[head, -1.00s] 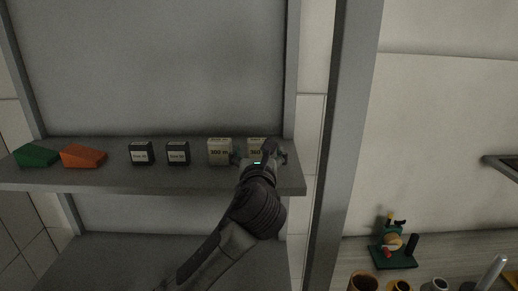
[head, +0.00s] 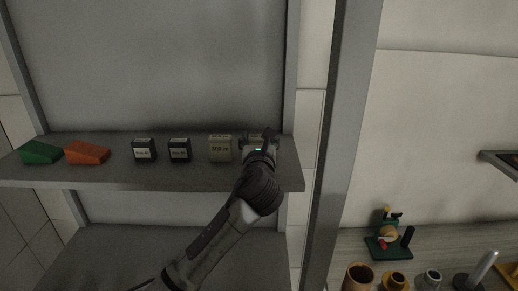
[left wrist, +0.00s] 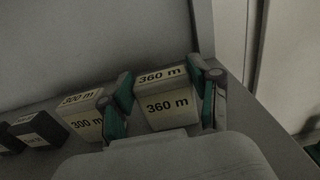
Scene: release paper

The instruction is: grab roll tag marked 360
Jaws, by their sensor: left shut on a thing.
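The roll tag marked 360 m (left wrist: 168,103) is a cream block near the right end of the shelf. My left gripper (left wrist: 165,98) has its green-padded fingers on both sides of it and is shut on it in the left wrist view. In the head view my left gripper (head: 258,143) covers most of the tag. The cream tag marked 300 m (head: 220,149) stands just left of it and also shows in the left wrist view (left wrist: 84,117). My right gripper is not in view.
Two black tags (head: 144,150) and (head: 180,150) stand further left on the shelf (head: 150,181), beyond them an orange block (head: 87,152) and a green block (head: 40,152). A grey upright post (head: 340,130) rises right of the shelf. Several small items stand on the counter (head: 350,243) at lower right.

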